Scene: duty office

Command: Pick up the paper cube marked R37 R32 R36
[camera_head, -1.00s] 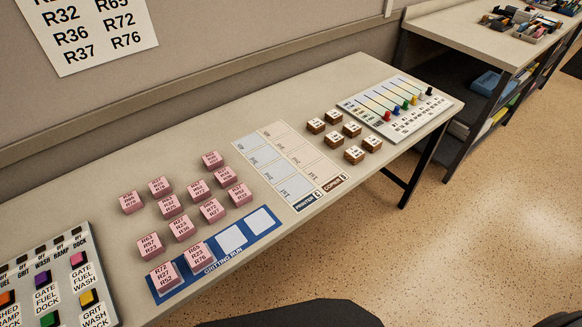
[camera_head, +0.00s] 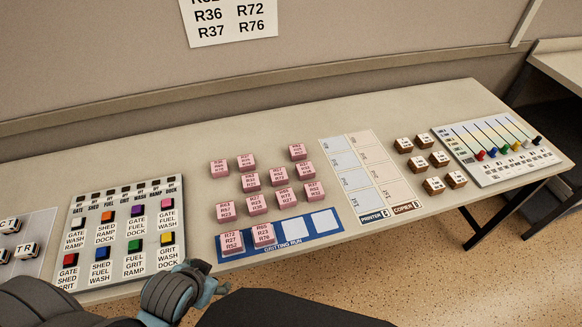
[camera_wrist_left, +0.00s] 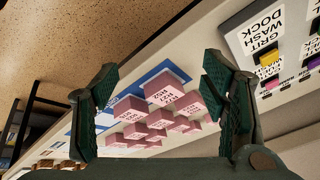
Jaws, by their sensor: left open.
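Several pink paper cubes stand on the desk in the head view, each with small printed codes. One cube at the right end of the front loose row (camera_head: 314,192) seems to read R37 and R32 on top; its last line is too small to be sure. Two other cubes (camera_head: 263,235) stand on the left squares of the blue gritting run strip (camera_head: 322,239). My left gripper (camera_head: 203,287) is at the desk's front edge, left of the strip and apart from the cubes. In the left wrist view it is open and empty (camera_wrist_left: 165,88), with pink cubes (camera_wrist_left: 164,88) beyond its fingers.
A button panel (camera_head: 124,228) lies left of the cubes. A printer and copier sheet (camera_head: 358,170), brown blocks (camera_head: 438,159) and a slider panel (camera_head: 495,150) lie to the right. A wall sheet (camera_head: 232,22) lists codes. The strip's two right squares are bare.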

